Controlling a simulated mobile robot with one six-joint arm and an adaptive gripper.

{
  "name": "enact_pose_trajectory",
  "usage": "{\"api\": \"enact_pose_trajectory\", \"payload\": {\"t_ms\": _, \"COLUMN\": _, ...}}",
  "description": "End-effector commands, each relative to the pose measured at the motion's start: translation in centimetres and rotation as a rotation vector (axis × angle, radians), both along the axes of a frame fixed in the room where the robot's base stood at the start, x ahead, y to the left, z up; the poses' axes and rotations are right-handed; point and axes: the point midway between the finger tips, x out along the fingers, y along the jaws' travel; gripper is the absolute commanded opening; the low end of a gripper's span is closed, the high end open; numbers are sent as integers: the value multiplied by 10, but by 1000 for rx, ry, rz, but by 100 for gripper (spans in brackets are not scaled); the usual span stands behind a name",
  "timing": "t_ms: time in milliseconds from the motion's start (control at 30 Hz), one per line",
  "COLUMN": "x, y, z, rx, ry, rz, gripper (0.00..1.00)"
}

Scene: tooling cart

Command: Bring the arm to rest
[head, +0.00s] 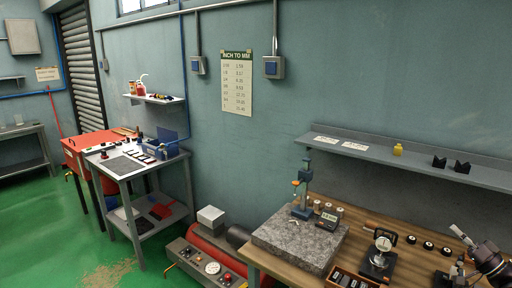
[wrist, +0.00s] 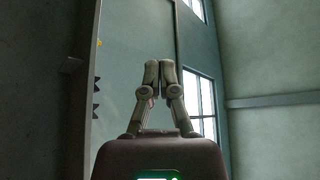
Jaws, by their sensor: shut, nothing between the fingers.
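My gripper (wrist: 159,72) is shut and empty in the wrist view, its two fingertips side by side. It points past a shelf edge toward the wall and a window. In the head view a dark arm end (head: 486,258) shows at the lower right, over the right end of the wooden bench (head: 345,226). It looks like part of my arm, and its fingers are hard to make out there. Nothing is held.
Green floor is clear at the left.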

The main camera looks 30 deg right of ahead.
Motion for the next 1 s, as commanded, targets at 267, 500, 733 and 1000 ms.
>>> {"api": "enact_pose_trajectory", "payload": {"t_ms": 267, "x": 10, "y": 3, "z": -3, "rx": 7, "ry": 15, "rz": 17, "gripper": 0}}
{"api": "enact_pose_trajectory", "payload": {"t_ms": 500, "x": 33, "y": 11, "z": -9, "rx": 22, "ry": 52, "rz": 54, "gripper": 0}}
{"api": "enact_pose_trajectory", "payload": {"t_ms": 733, "x": 66, "y": 24, "z": -20, "rx": 43, "ry": 112, "rz": 108, "gripper": 0}}
{"api": "enact_pose_trajectory", "payload": {"t_ms": 1000, "x": 132, "y": 58, "z": -44, "rx": 78, "ry": 242, "rz": 221, "gripper": 0}}
